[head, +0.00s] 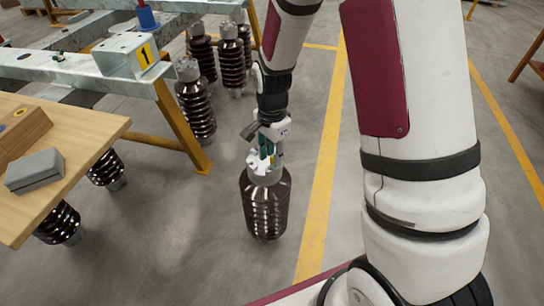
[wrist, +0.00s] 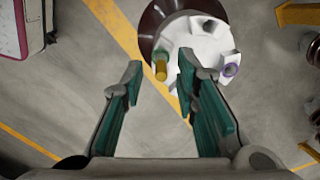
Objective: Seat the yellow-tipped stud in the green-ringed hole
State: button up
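The yellow-tipped stud (wrist: 160,70) stands at a lug on the left of the pale cap (wrist: 198,42) in the wrist view. A little teal-green shows behind its tip, perhaps the green ring; the stud hides the hole, and I cannot tell how deep it sits. A purple-ringed hole (wrist: 231,70) is on the cap's right. My gripper (wrist: 161,72) is open, its green fingers on either side of the stud with gaps showing. In the head view my gripper (head: 268,150) is just above the cap of a brown ribbed isolator (head: 265,205) standing upright on the floor.
A wooden table (head: 85,150) with a grey block (head: 35,171) is at left. A metal frame bench (head: 85,75) carries a box marked 1 (head: 133,55). Several brown isolators (head: 196,105) stand behind. The floor around the isolator is clear, with yellow lines.

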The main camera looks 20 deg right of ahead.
aim_at(272, 157)
notch_tip(272, 157, up, 10)
jog(key=p, duration=0.3)
jog(key=s+r+n, duration=0.6)
jog(key=s+r, duration=0.7)
jog(key=r, duration=0.1)
jog(key=s+r+n, duration=0.2)
jog(key=s+n, duration=0.2)
jog(key=s, duration=0.5)
jog(key=s+r+n, duration=0.2)
jog(key=s+n, duration=0.2)
jog(key=s, duration=0.6)
jog(key=shift+a+r, duration=0.1)
